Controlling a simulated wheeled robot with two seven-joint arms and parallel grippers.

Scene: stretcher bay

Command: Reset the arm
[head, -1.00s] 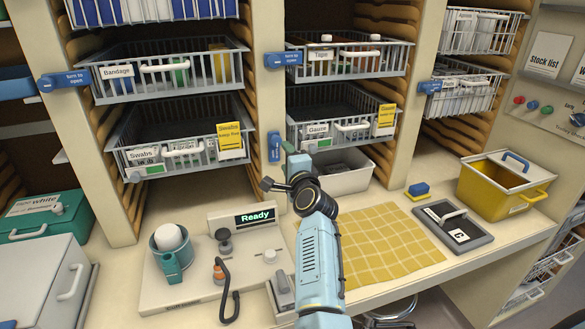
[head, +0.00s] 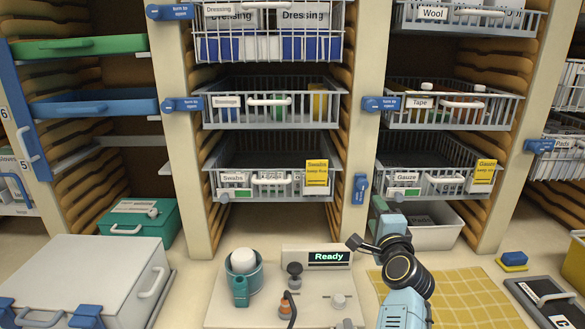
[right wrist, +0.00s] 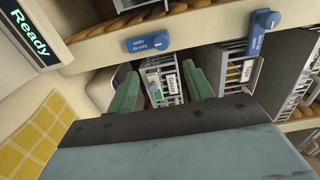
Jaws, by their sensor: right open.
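My right arm reaches up from the bottom of the head view. Its gripper (head: 379,216) is in front of the post between the two drawer columns, just below a blue latch (head: 360,188) and left of the white bin (head: 437,229). In the right wrist view the two green fingers (right wrist: 160,86) stand apart with nothing between them. The Gauze drawer (right wrist: 158,80) shows behind the gap. Whether the fingertips touch anything cannot be told. My left gripper is in neither view.
The Swabs drawer (head: 270,178) and Gauze drawer (head: 430,180) stick out above the counter. Below are a device with a "Ready" display (head: 328,257), a teal cup (head: 244,278), a yellow grid mat (head: 460,300) and a grey case (head: 85,265). The air before the shelves is free.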

